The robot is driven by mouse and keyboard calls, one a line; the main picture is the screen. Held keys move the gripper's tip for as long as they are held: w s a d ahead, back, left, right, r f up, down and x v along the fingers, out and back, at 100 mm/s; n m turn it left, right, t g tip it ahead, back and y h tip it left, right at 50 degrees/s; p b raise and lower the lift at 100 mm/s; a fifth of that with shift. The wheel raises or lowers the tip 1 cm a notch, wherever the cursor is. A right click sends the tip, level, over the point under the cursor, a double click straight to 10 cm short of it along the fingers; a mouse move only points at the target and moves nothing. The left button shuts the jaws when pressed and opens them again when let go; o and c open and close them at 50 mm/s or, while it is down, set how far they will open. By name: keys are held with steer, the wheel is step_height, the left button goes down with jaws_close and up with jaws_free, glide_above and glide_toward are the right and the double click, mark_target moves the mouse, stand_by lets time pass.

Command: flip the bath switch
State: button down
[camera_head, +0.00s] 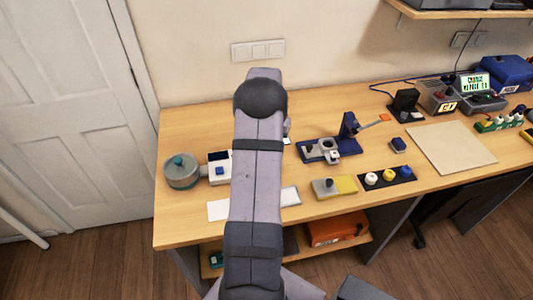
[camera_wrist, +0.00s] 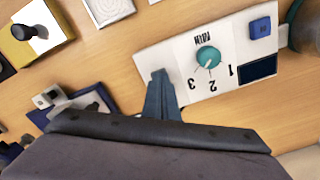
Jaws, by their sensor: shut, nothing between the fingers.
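A white control box (camera_wrist: 145,58) lies on the bench. It carries a teal dial (camera_wrist: 208,57) with the marks MIN, 1, 2 and 3, a blue square switch (camera_wrist: 260,28) and a dark rectangular panel (camera_wrist: 257,69). No label reading "bath" is legible. In the head view the blue switch (camera_head: 219,170) shows at the box's left end, and my arm hides the rest. A round grey pot with a teal knob (camera_head: 181,170) stands beside the box. My gripper (camera_wrist: 160,76) is shut and empty, over the box's end away from the blue switch; whether it touches is unclear.
A blue stand (camera_head: 345,135), a yellow-grey block (camera_head: 334,187) and a dark strip with round knobs (camera_head: 388,178) sit to the right of my arm. A wall switch plate (camera_head: 258,50) is behind the bench. A bare beige mat (camera_head: 450,148) lies farther right.

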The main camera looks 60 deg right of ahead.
step_height(320, 180, up, 7)
steer(key=p, duration=0.5)
steer(key=shift+f+p, duration=0.15)
steer(key=shift+p, duration=0.15)
stand_by(0.6)
